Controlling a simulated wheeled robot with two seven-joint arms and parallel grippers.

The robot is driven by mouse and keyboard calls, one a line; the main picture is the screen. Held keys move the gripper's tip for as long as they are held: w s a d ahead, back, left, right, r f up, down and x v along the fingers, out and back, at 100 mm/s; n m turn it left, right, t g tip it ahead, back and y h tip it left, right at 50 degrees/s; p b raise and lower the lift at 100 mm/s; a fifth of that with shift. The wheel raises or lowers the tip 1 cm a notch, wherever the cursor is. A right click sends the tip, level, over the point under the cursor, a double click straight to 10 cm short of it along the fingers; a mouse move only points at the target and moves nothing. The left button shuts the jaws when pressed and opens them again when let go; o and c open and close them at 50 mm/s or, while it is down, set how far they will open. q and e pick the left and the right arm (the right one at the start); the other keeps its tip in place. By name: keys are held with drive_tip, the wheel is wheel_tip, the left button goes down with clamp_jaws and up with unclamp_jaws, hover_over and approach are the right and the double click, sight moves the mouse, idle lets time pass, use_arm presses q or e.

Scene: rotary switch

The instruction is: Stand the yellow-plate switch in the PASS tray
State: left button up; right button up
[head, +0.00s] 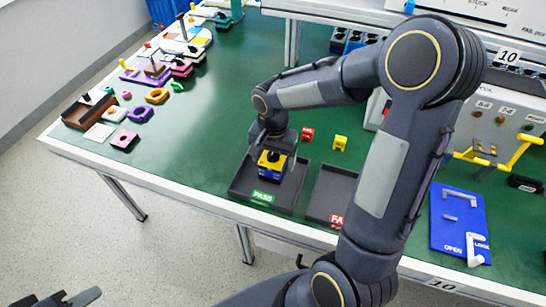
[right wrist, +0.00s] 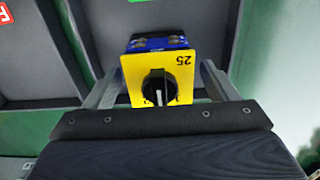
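The yellow-plate switch (head: 271,163) is over the PASS tray (head: 241,187) in the head view, with its yellow plate up and blue body below. In the right wrist view the yellow plate (right wrist: 182,82) has a black knob and "25". My right gripper (head: 276,150) is at the switch, with one finger on each side. A narrow gap shows between the right-hand finger and the plate, so the gripper looks open around it. Whether the switch's base touches the tray floor is hidden. My left gripper (head: 68,300) is at the bottom left corner, far from the table; its fingers are unclear.
The FAIL tray (head: 323,212) is right of the PASS tray, partly behind my right arm. A blue OPEN panel (head: 447,226) lies at right. Several coloured parts crowd the table's left side.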

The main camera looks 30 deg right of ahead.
drive_tip(key=shift+r, duration=0.3)
wheel_tip(320, 180, up, 10)
drive_tip(key=shift+r+p, duration=0.2)
drive_tip(key=shift+p, duration=0.5)
drive_tip(key=shift+r, duration=0.7)
drive_tip(key=s+a+n+t+y, duration=0.2)
drive_tip(key=s+n, duration=0.2)
drive_tip(key=s, duration=0.4)
drive_tip(key=s+a+n+t+y, duration=0.1)
drive_tip(key=s+a+n+t, duration=0.1)
drive_tip(key=s, duration=0.7)
drive_tip(key=shift+s+a+n+t+y, duration=0.25)
drive_tip(key=shift+n+t+y, duration=0.15)
drive_tip(key=shift+n+t, duration=0.6)
drive_tip(key=shift+f, duration=0.1)
